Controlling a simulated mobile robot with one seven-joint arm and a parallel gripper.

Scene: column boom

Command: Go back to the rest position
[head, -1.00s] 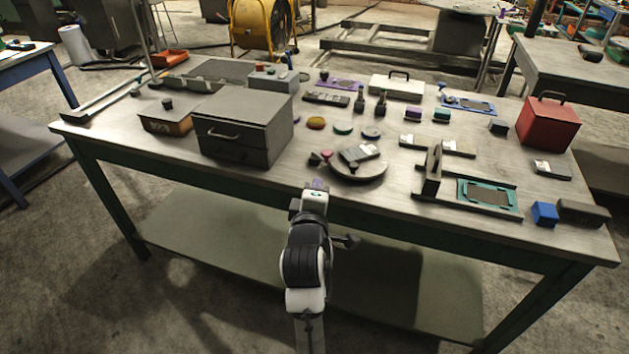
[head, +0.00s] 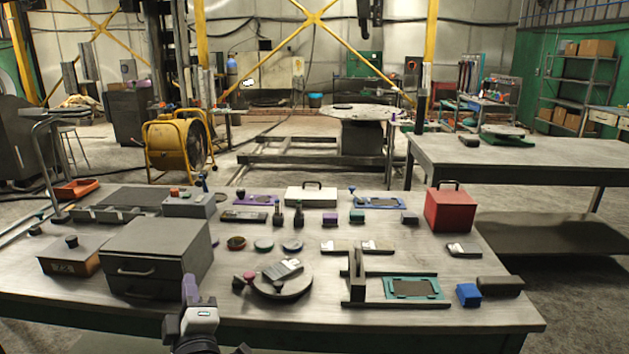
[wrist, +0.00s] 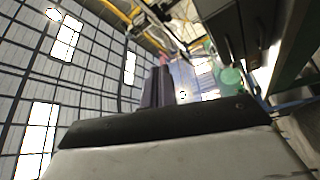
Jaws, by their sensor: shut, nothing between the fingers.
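My gripper (head: 191,290) shows at the bottom of the head view, in front of the table's near edge and just right of the grey drawer box. Its purple fingers point up and are together, with nothing held. In the wrist view the fingers (wrist: 157,88) stand up past the dark gripper body, with the roof behind them. Most of my arm is below the head view.
The table (head: 320,285) holds a grey drawer box (head: 155,255), a round plate (head: 283,280) with a device on it, a teal-framed panel (head: 415,288), a blue block (head: 468,294) and a red box (head: 450,210). A yellow fan (head: 175,145) stands behind.

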